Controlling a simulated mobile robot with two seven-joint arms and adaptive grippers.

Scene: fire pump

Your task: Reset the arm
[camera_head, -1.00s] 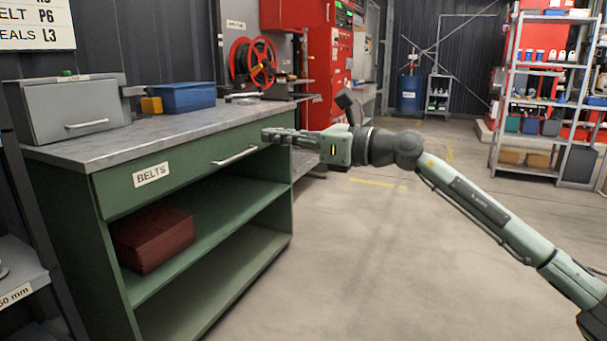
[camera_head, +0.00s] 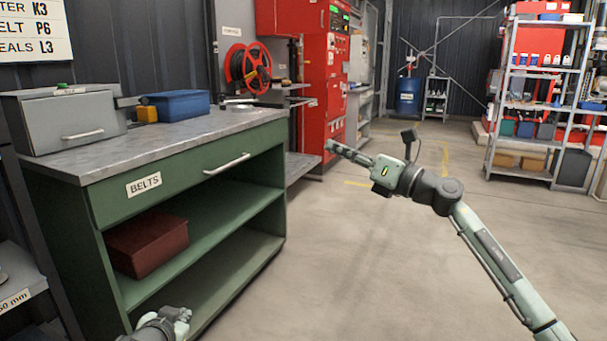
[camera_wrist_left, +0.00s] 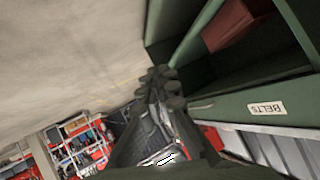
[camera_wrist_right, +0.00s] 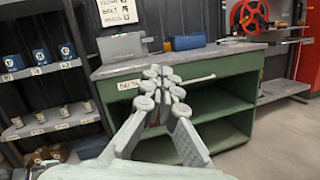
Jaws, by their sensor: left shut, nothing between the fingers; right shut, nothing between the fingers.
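My right gripper (camera_head: 332,148) is on the pale green arm from the right, held in the air over the floor and pointing left. Its fingertips meet in the right wrist view (camera_wrist_right: 163,85), with nothing between them. My left gripper (camera_head: 180,318) shows only in part at the bottom left, low in front of the bench. Its fingers are together and empty in the left wrist view (camera_wrist_left: 162,82). The green bench (camera_head: 112,207) has a closed drawer with a silver handle (camera_head: 227,163) and a BELTS label. Neither gripper is seen touching the bench.
A dark red box (camera_head: 147,245) sits on the bench's upper shelf. A grey case (camera_head: 70,122) and a blue bin (camera_head: 178,104) stand on top. A loaded metal rack (camera_head: 500,110) is at the back right. The floor (camera_head: 340,270) between is clear.

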